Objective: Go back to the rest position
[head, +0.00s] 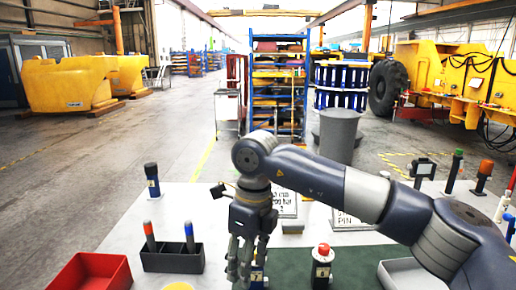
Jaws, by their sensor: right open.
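My right gripper (243,272) hangs down over the front middle of the table, on an arm that comes in from the right. Its fingers are apart. A dark pin with a pale, marked label (257,276) stands at its fingers, partly hidden by them; I cannot tell whether they touch. A similar dark pin with a red top (322,268) stands upright on the green mat (357,262), to the right of the gripper. My left gripper is not in view.
A dark holder (172,262) with two markers and a red bin (90,276) stand at the left. A dark-capped pin (152,180) stands behind them. Signs (287,204) stand behind the gripper. A grey tray (405,276) and several upright tools (454,170) are at the right.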

